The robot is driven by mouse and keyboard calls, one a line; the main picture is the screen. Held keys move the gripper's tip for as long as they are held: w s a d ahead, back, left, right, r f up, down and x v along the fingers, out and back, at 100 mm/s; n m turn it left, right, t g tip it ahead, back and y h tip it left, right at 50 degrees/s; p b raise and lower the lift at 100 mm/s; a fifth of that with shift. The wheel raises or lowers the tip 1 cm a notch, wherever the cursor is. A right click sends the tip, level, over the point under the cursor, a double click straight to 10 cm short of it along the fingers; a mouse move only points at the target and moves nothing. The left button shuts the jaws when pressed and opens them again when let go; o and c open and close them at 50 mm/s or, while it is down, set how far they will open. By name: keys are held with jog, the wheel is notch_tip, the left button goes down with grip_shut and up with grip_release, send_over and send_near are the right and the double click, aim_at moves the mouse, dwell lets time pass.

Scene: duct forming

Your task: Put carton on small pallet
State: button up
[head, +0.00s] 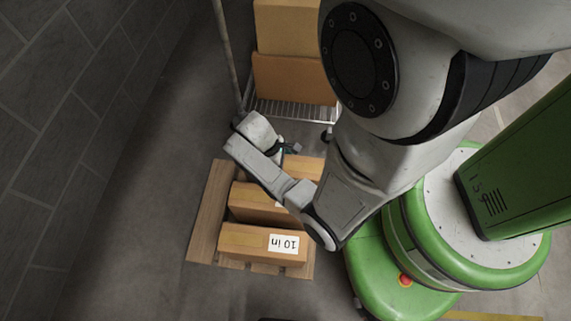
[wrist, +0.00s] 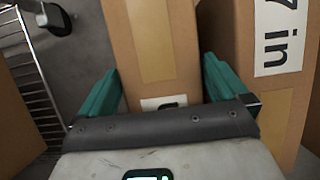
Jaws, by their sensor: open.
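The small wooden pallet (head: 207,225) lies on the floor in the head view and bears brown cartons in a row. The nearest carton (head: 245,240) has a "10 in" label, a middle carton (head: 252,200) lies behind it, and a rear carton (head: 305,167) is partly hidden by my arm. My gripper (head: 290,148) is at the rear carton. In the wrist view, my open gripper (wrist: 160,75) has its green fingers on either side of a carton (wrist: 150,45). I cannot tell whether they touch it. Another carton (wrist: 228,65), labelled "7 in", stands close on the right.
A wire cart (head: 290,112) with large cartons (head: 292,78) stands behind the pallet; its wire edge (wrist: 35,75) shows left in the wrist view. A dark block wall (head: 70,110) runs along the left. Floor is clear between wall and pallet.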

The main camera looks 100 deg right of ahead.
jog(key=p+v, duration=0.4)
jog(key=v, duration=0.7)
jog(key=w+a+r+n+t, duration=0.1)
jog(key=w+a+r, duration=0.2)
jog(key=a, duration=0.3)
jog(key=w+a+r+t+h, duration=0.1)
jog(key=w+a+r+t, duration=0.1)
jog(key=a+r, duration=0.3)
jog(key=w+a+r+n+t, duration=0.1)
jog(key=w+a+r, duration=0.3)
jog(key=a, duration=0.4)
jog(key=shift+w+n+t, duration=0.3)
jog(key=shift+w+t, duration=0.1)
jog(key=shift+t, duration=0.2)
